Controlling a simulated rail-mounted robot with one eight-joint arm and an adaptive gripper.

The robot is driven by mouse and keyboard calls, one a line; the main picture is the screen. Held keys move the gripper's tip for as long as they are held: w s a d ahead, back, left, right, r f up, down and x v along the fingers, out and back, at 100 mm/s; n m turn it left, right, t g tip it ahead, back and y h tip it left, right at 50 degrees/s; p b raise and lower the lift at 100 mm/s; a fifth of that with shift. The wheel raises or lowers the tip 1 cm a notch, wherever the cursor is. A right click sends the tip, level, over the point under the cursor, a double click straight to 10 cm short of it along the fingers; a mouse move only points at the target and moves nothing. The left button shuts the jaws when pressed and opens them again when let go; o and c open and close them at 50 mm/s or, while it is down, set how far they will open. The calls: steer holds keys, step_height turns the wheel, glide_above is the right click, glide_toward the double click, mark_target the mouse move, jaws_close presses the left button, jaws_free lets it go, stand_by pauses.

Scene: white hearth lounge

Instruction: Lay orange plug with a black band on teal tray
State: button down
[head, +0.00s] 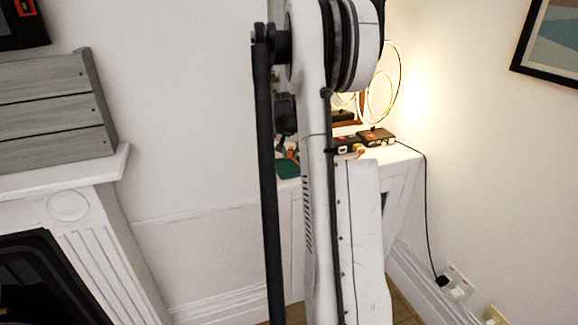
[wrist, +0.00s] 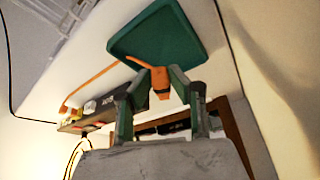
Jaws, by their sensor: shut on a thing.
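In the wrist view, my gripper (wrist: 162,84) is shut on the orange plug (wrist: 160,80), which sits between its two fingertips. A dark band crosses the plug near its lower end. The teal tray (wrist: 165,35) lies just beyond the fingertips, and the plug's upper part overlaps its near edge in the picture. I cannot tell whether the plug touches the tray. In the head view, the teal tray (head: 288,169) shows in part on the white cabinet top, left of my arm. My arm hides the rest there, and the plug is not clear.
An orange cord (wrist: 88,84) runs left from near the plug towards dark boxes (wrist: 88,118). In the head view, black boxes (head: 375,137) stand on the white cabinet (head: 398,160), beside a glowing ring lamp (head: 381,95). A black cable (head: 427,215) drops to a wall socket.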

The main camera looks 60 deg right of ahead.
mark_target(289, 170)
steer(key=shift+d+f, duration=0.15)
steer(key=shift+f, duration=0.4)
steer(key=shift+w+a+f+b, duration=0.1)
steer(key=shift+a+f+b, duration=0.05)
steer(key=shift+f, duration=0.85)
steer(key=shift+a+f+b, duration=0.1)
steer(key=shift+f+b, duration=0.05)
steer(key=shift+f, duration=0.85)
steer(key=shift+f, duration=0.2)
steer(key=c, duration=1.6)
jaws_free()
steer(key=shift+a+r, duration=0.1)
steer(key=shift+r, duration=0.4)
steer(key=p+v, duration=0.1)
steer(key=v, duration=1)
steer(key=shift+a+r, duration=0.1)
steer(key=shift+r, duration=0.1)
